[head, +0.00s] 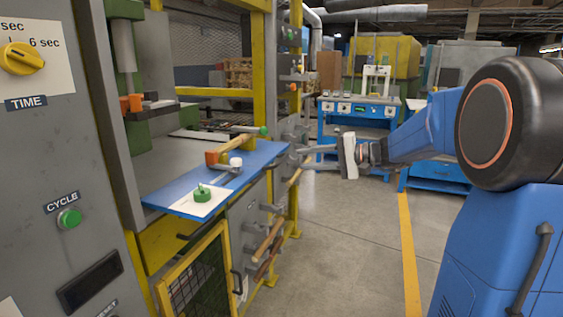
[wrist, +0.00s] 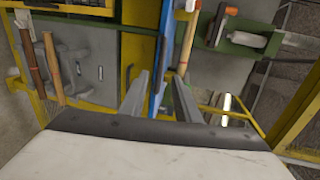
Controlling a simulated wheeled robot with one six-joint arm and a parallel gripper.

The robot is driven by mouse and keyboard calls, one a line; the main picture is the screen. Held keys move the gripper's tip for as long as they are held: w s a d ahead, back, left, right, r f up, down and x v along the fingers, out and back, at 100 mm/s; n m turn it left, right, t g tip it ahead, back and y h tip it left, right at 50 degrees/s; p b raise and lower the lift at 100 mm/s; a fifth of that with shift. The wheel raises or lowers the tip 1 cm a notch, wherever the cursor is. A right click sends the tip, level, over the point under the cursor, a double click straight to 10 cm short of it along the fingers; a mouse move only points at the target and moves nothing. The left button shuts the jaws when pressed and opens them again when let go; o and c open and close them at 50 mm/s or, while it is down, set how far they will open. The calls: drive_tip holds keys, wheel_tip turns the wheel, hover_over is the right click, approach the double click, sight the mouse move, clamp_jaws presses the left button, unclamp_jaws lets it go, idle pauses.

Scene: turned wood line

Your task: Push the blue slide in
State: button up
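The blue slide (head: 262,158) is a flat blue plate that sticks out of the grey and yellow machine at left. A white panel with a green knob (head: 202,194), a white ball knob (head: 236,162) and a wooden bar with an orange end (head: 212,158) are on top of it. My gripper (head: 303,157) is at the slide's right end, its fingers pointing left toward it. In the wrist view my gripper (wrist: 161,84) is open, and the slide (wrist: 164,45) shows edge-on between the two fingers. I cannot tell whether they touch it.
A yellow post (head: 297,215) stands behind the slide's right end. Wooden-handled tools (head: 268,237) hang below the slide. A yellow mesh guard (head: 198,272) is under its front. A blue workbench (head: 355,125) stands further back. The floor (head: 345,250) between is clear.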

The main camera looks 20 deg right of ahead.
sight(283, 160)
drive_tip(key=x, duration=0.9)
drive_tip(key=shift+a, duration=0.15)
clamp_jaws()
